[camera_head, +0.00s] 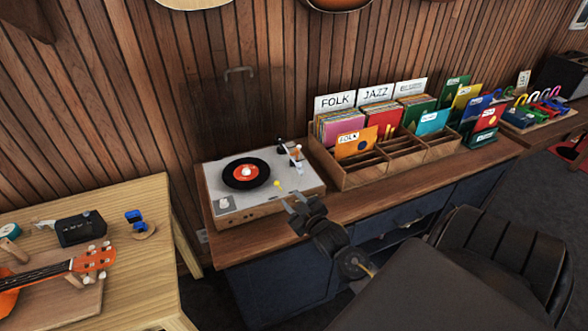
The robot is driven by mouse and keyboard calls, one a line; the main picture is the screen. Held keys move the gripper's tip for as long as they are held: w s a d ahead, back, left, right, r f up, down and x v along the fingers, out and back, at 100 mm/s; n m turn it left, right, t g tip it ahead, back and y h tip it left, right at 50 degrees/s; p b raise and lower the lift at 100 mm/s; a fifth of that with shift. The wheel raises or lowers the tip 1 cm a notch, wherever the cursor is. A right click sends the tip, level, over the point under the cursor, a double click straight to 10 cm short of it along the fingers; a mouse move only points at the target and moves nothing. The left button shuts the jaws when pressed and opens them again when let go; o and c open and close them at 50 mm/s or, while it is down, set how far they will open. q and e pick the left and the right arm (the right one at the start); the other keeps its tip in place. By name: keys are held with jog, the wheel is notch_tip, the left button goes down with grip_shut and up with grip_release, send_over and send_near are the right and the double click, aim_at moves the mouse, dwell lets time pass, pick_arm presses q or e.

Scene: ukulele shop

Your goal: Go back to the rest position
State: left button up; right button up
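My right gripper (292,200) reaches in from the lower right, just in front of the turntable's front right corner. Its two fingers show a small gap between them, with nothing seen in it. The turntable (235,203) has a pale top and a wooden base. A black record (247,173) with an orange-red label lies on its platter. My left gripper is out of view.
A wooden record crate (364,174) with FOLK and JAZZ cards stands right of the turntable on the wooden counter (390,198). A lighter workbench (140,200) at left bears an orange ukulele (92,260). A dark chair (505,255) stands at lower right.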

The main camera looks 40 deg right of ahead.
jog(key=shift+s+a, duration=0.1)
jog(key=shift+s, duration=0.2)
dwell(0.4)
jog(key=s+a+f+g+y, duration=0.1)
jog(key=s+a+f+g, duration=0.1)
jog(key=s+a+g, duration=0.45)
jog(key=s+a+f+g+y, duration=0.1)
jog(key=s+a+f+g, duration=0.2)
jog(key=s, duration=0.7)
jog(key=s+a+f+g+y, duration=0.1)
jog(key=s+a+f+g, duration=0.15)
jog(key=s+a, duration=0.5)
notch_tip(320, 180, down, 25)
jog(key=s+g, duration=0.2)
jog(key=s+d+f+g+b, duration=0.1)
jog(key=s+d+f, duration=0.2)
jog(key=s+f, duration=1.4)
jog(key=shift+d+f+b, duration=0.2)
jog(key=shift+f+b, duration=0.15)
jog(key=shift+f, duration=0.1)
